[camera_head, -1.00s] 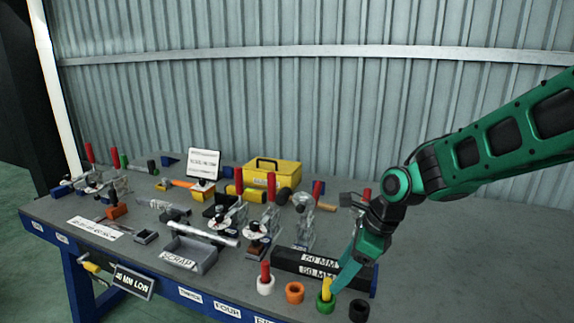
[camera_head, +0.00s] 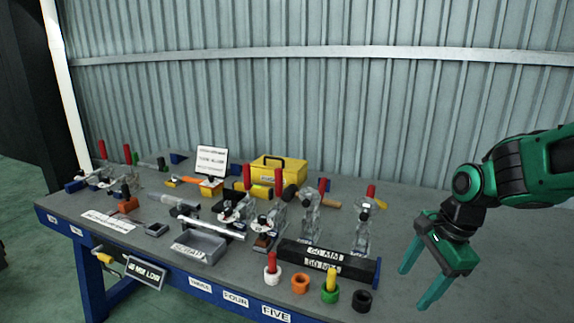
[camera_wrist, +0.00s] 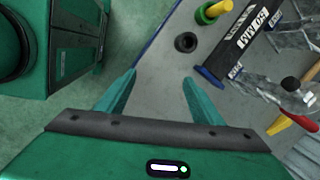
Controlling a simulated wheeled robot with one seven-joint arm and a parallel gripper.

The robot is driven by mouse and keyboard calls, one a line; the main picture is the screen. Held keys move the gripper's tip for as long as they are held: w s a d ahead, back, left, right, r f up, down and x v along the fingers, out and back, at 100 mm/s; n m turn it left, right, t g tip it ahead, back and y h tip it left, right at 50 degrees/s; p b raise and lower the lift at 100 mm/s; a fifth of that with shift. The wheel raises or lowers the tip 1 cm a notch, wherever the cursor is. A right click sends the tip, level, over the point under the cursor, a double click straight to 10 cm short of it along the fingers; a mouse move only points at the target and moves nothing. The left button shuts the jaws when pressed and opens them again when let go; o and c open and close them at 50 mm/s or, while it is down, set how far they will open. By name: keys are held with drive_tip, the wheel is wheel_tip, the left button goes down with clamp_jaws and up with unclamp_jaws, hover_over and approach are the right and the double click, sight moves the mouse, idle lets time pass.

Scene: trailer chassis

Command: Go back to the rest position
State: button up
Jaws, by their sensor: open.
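My gripper (camera_head: 418,279) is open and empty, its green fingers pointing down at the right end of the workbench (camera_head: 400,215). The black ring (camera_wrist: 186,42) and the green ring with a yellow peg (camera_wrist: 212,11) lie beyond the fingers there.
White (camera_head: 272,275), orange (camera_head: 300,284) and green (camera_head: 330,293) rings line the bench front. Several toggle clamps with red handles stand behind the black block. A grey scrap tray (camera_head: 203,244), a yellow toolbox (camera_head: 278,171) and a sign (camera_head: 212,161) are further left. The bench's right side is clear.

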drive_tip(key=s+d+n+h, duration=0.1)
drive_tip(key=s+d+n, duration=0.4)
drive_tip(key=s, duration=0.5)
drive_tip(key=s+d+r+n+g, duration=0.1)
drive_tip(key=s+d+n, duration=0.4)
drive_tip(key=s+d, duration=0.3)
drive_tip(key=shift+s+r+g+h, duration=0.2)
drive_tip(key=shift+s+g+h, duration=0.15)
drive_tip(key=shift+s, duration=0.5)
drive_tip(key=shift+w+f, duration=0.25)
drive_tip(key=shift+w, duration=0.4)
